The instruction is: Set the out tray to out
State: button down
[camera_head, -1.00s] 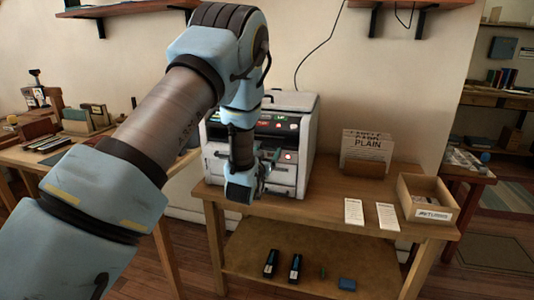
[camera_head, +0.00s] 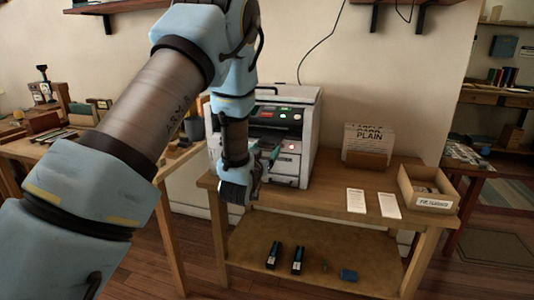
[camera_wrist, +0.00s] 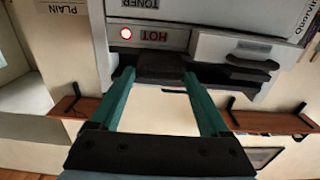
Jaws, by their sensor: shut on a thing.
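The white printer (camera_head: 307,130) stands on the wooden bench, with lit buttons and a red light on its front. My gripper (camera_head: 273,157) is at the printer's front, and my arm hides part of it. In the wrist view, which shows the labels upside down, the two teal fingers of my gripper (camera_wrist: 162,75) close on a dark grip (camera_wrist: 160,66) at the printer's front. It looks like the out tray's grip, but its label is not visible. A HOT panel (camera_wrist: 150,36) with a red light and a dark-handled drawer (camera_wrist: 235,52) lie either side.
On the bench (camera_head: 325,200) are two white cards (camera_head: 356,200), a PLAIN paper holder (camera_head: 367,148) and an open box (camera_head: 428,190) to the right. Two dark cartridges (camera_head: 297,260) and a blue block (camera_head: 348,275) lie on the lower shelf.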

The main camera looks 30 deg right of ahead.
jog(key=shift+s, duration=0.5)
jog(key=shift+c, duration=0.8)
grip_release()
jog(key=shift+s, duration=0.1)
jog(key=shift+o, duration=0.5)
jog(key=shift+a, duration=0.15)
jog(key=shift+a, duration=0.1)
jog(key=b+v, duration=0.2)
jog(key=v, duration=0.8)
jog(key=shift+s+a, duration=0.2)
